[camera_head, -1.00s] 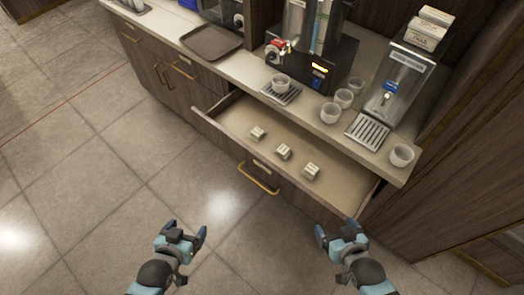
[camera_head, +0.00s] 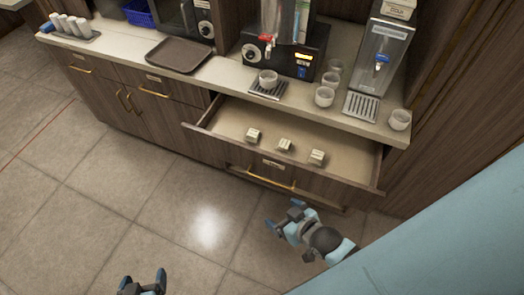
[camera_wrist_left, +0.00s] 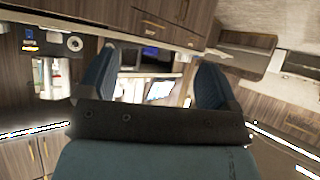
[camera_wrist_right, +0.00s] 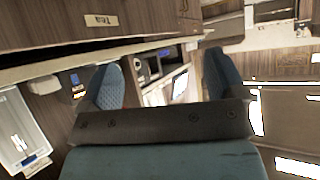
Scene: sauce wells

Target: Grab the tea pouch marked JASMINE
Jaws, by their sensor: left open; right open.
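Three small pale pouches lie in a row in the open drawer (camera_head: 232,116) in the head view: a left pouch (camera_head: 253,134), a middle pouch (camera_head: 285,145) and a right pouch (camera_head: 317,157). Their labels are too small to read, so I cannot tell which is JASMINE. My right gripper (camera_head: 283,217) is open and empty in front of the drawer, below its handle. My left gripper (camera_head: 145,279) is open and empty at the bottom edge, over the floor. Both wrist views show spread fingers with nothing between them. No pouch shows in the wrist views.
The counter above the drawer carries a brown tray (camera_head: 179,55), several cups such as one at the right end (camera_head: 400,119), a drink machine (camera_head: 290,50) and a water dispenser (camera_head: 378,60). The drawer front has a brass handle (camera_head: 270,182). Open floor (camera_head: 120,200) lies to the left.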

